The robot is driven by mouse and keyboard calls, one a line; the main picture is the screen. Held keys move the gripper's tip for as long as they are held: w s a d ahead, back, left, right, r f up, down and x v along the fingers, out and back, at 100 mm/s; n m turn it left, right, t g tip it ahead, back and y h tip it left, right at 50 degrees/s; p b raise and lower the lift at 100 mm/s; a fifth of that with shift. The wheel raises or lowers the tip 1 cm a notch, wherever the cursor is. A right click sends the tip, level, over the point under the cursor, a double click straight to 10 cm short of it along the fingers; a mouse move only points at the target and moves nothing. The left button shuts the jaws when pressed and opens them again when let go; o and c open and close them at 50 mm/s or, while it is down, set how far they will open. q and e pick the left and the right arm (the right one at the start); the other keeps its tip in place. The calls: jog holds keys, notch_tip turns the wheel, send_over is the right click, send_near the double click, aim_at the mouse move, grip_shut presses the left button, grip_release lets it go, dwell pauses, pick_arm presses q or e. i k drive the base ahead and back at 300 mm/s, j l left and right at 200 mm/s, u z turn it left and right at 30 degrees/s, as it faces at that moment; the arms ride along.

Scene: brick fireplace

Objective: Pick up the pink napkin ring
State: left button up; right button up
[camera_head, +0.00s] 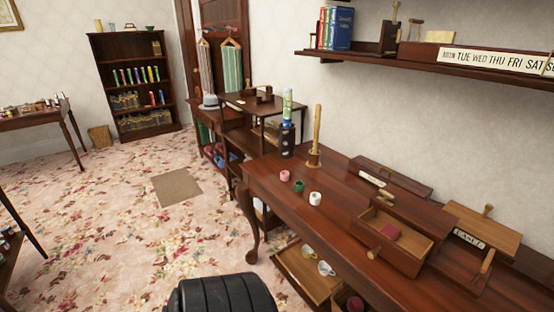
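The pink napkin ring (285,176) is a small ring standing on the dark wooden desk (268,187), near its left front edge. A green napkin ring (299,186) and a white napkin ring (315,198) stand close beside it in a slanting row, toward the lower right. The pink one is the farthest left of the three. Nothing covers it. Neither of my grippers is in view. A ribbed black part at the bottom edge appears to be mine.
Behind the rings stand a wooden post (317,135) and a dark cylinder (287,139). To the right, an open drawer box (376,247) holds a dark red item. Below the desk front, an open drawer (296,277) holds cups. A wall shelf (400,63) overhangs the desk. Carpet left is mostly clear.

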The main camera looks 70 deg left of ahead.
aim_at(285, 175)
jog(key=u, duration=2.15)
